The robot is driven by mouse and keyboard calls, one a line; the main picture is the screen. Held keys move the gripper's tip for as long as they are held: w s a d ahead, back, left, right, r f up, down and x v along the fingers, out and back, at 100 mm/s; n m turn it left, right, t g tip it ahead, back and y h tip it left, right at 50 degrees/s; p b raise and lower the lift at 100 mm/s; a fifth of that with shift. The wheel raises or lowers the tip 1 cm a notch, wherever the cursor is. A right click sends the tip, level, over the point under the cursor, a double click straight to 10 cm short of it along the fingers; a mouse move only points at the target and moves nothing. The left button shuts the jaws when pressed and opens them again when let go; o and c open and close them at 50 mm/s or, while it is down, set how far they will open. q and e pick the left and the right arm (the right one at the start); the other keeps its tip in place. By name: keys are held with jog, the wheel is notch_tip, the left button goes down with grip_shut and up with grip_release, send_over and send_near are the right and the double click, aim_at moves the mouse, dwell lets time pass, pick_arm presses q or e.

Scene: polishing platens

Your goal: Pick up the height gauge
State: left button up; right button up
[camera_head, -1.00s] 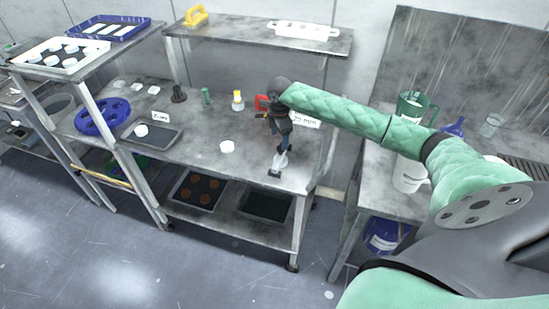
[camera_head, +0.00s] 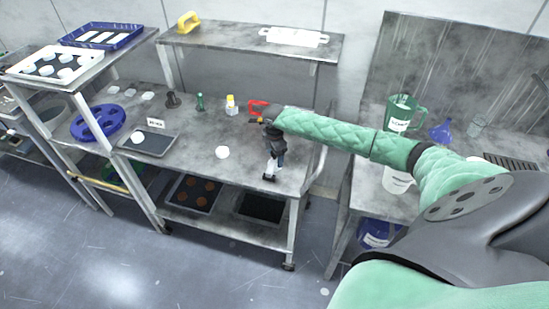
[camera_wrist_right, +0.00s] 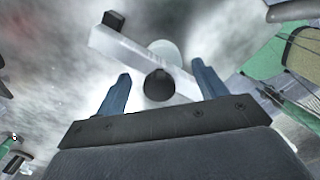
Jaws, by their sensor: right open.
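The height gauge (camera_head: 268,176) stands near the right front edge of the steel bench, mostly hidden behind my right gripper in the head view. In the right wrist view the height gauge (camera_wrist_right: 124,50) shows as a pale grey bar with a round black knob. My right gripper (camera_wrist_right: 160,76) is open, its two blue fingers on either side of the knob end. I cannot tell whether they touch it. In the head view the right gripper (camera_head: 274,160) is just above the gauge's foot. My left gripper is not in view.
A white round piece (camera_head: 222,152) lies left of the gauge. A raised shelf (camera_head: 235,45) hangs over the bench's back.

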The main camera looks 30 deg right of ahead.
jog(key=shift+f, duration=0.45)
grip_shut()
jog(key=shift+w+r, duration=0.1)
